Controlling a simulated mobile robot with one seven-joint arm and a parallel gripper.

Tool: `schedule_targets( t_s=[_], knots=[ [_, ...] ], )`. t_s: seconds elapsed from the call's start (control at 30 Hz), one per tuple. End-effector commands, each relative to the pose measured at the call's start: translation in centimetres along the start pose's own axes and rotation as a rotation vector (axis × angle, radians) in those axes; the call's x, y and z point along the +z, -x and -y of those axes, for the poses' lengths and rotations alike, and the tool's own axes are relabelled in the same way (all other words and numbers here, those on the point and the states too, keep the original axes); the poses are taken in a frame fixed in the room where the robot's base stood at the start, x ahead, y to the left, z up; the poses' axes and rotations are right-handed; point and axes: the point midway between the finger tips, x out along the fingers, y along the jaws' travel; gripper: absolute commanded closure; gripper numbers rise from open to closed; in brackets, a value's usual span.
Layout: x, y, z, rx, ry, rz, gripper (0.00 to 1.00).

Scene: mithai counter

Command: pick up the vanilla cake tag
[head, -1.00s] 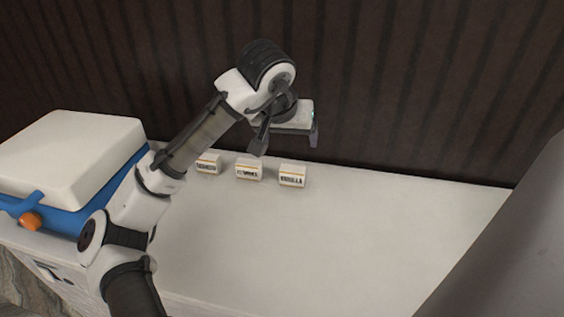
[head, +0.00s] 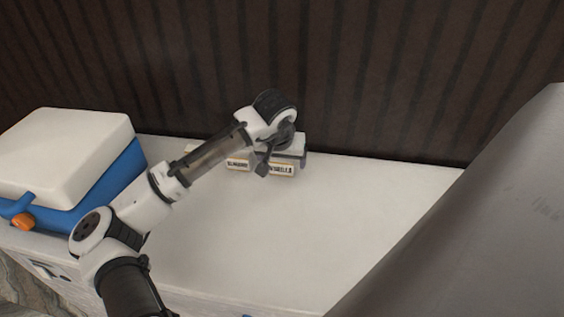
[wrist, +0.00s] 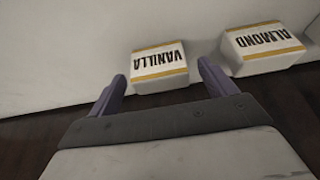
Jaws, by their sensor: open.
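The vanilla cake tag is a small white block with orange stripes and dark lettering. In the wrist view the vanilla tag (wrist: 158,66) appears upside down, between and just beyond my two fingertips. In the head view the vanilla tag (head: 283,170) stands on the white counter, its upper part hidden by my wrist. My gripper (wrist: 163,74) is open, with one finger toward each side of the tag. In the head view my gripper (head: 282,165) is low over the tag. Contact with the tag cannot be told.
The almond tag (wrist: 264,47) stands close beside the vanilla tag, near one finger; it also shows in the head view (head: 238,164). A third tag (head: 190,148) is mostly hidden behind my arm. A blue box with a white lid (head: 65,140) is at left. The counter's front (head: 260,240) is clear.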

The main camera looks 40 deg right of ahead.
Motion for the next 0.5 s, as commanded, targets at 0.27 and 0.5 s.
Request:
schedule_targets(
  t_s=[0.27, 0.5],
  knots=[
    [0.1, -1.6, 0.0, 0.0, 0.0, 0.0, 0.16],
    [0.0, -1.5, 0.0, 0.0, 0.0, 0.0, 0.33]
  ],
)
